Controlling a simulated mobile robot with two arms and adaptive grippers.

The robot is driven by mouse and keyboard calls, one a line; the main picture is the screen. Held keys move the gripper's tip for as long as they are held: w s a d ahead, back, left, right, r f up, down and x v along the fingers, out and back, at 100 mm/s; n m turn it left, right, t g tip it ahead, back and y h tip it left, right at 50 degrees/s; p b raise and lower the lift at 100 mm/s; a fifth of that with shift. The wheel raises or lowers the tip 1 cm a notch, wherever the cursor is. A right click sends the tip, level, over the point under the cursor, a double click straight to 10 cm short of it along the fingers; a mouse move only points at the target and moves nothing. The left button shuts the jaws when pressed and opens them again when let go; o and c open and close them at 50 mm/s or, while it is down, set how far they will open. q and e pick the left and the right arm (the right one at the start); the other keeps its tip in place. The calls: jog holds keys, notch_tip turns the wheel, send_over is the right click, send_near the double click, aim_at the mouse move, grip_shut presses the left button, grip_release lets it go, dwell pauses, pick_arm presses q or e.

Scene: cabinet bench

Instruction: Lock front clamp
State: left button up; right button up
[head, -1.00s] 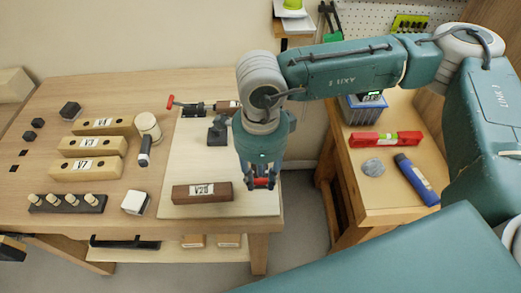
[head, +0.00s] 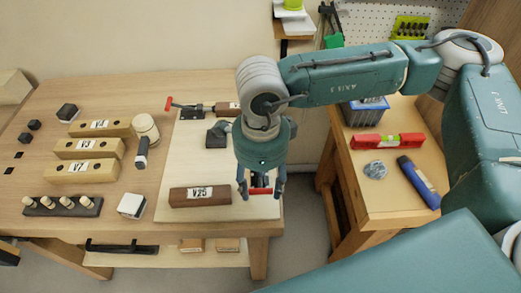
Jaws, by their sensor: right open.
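The front clamp is mostly hidden behind my right gripper (head: 261,194). Its red handle (head: 262,190) shows between the gripper's fingers, near the front right corner of the pale board (head: 230,212). The right gripper points down and is open, with one finger on each side of the red handle. I cannot tell whether either finger touches it. A dark brown labelled block (head: 200,196) lies on the board just left of the gripper. My left gripper cannot be made out.
A second red-handled clamp (head: 185,105) is at the board's back edge. Wooden blocks (head: 88,148), a mallet (head: 144,135) and a peg rack (head: 62,206) lie left. A side table with a red level (head: 387,140) and blue tube (head: 418,182) stands right, across a gap.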

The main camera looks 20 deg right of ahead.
jog(key=shift+r+p, duration=1.25)
jog(key=shift+r, duration=2.25)
